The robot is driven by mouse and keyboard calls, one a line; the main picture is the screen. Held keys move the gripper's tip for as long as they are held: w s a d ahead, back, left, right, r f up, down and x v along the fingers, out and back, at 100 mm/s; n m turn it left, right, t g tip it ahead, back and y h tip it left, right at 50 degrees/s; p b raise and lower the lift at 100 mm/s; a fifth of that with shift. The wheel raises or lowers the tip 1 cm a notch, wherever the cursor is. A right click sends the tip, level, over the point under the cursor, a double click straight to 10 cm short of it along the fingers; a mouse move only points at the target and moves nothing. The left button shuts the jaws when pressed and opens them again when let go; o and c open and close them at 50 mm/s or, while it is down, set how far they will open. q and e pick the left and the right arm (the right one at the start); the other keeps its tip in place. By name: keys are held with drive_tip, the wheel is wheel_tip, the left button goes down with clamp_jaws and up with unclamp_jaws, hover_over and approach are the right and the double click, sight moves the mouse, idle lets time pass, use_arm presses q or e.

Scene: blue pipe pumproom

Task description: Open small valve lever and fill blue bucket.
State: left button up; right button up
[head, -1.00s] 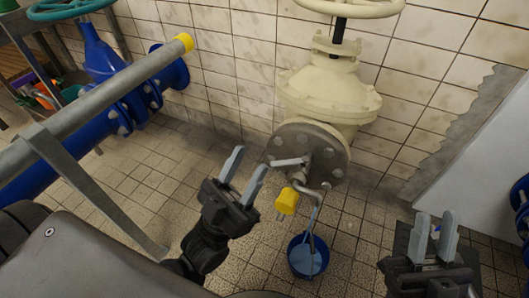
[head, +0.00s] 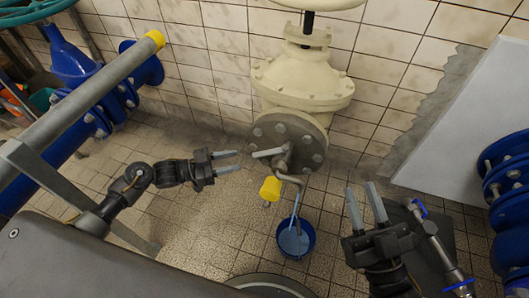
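The small valve lever (head: 267,153) is a short pale grey bar on the pipe fitting in front of the round grey flange (head: 308,138). It points left. A bent spout (head: 291,180) curves down below it. The blue bucket (head: 308,247) stands upright on the floor under the spout. A pale blue strip runs from the spout into the bucket; I cannot tell whether it is water or solid. My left gripper (head: 229,162) is open and empty, its fingers pointing right at the lever, apart from it. My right gripper (head: 367,206) is open and empty, right of the bucket.
A yellow cap (head: 270,188) sits just below the lever. The large cream valve (head: 303,82) stands above the flange by the tiled wall. A grey pipe (head: 85,102) and blue pipework (head: 69,128) are at left. More blue pipework (head: 510,190) is at right. Floor left of the bucket is clear.

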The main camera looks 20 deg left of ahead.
sight(259, 155)
use_arm(q)
drive_tip(key=b+x, duration=0.1)
drive_tip(key=x, duration=0.8)
drive_tip(key=shift+d, duration=0.15)
drive_tip(key=shift+b+x, duration=0.35)
drive_tip(key=shift+x, duration=0.5)
use_arm(e)
drive_tip(key=shift+s+d+r+m+t+y, duration=0.15)
drive_tip(key=shift+d+r+t+y, duration=0.1)
drive_tip(key=shift+d+r+t, duration=0.45)
drive_tip(key=shift+s+d+r+m+t+y, duration=0.15)
drive_tip(key=shift+d+r+t+y, duration=0.15)
drive_tip(key=shift+r+t, duration=0.45)
drive_tip(key=shift+w+f, duration=0.1)
drive_tip(key=shift+f, duration=0.05)
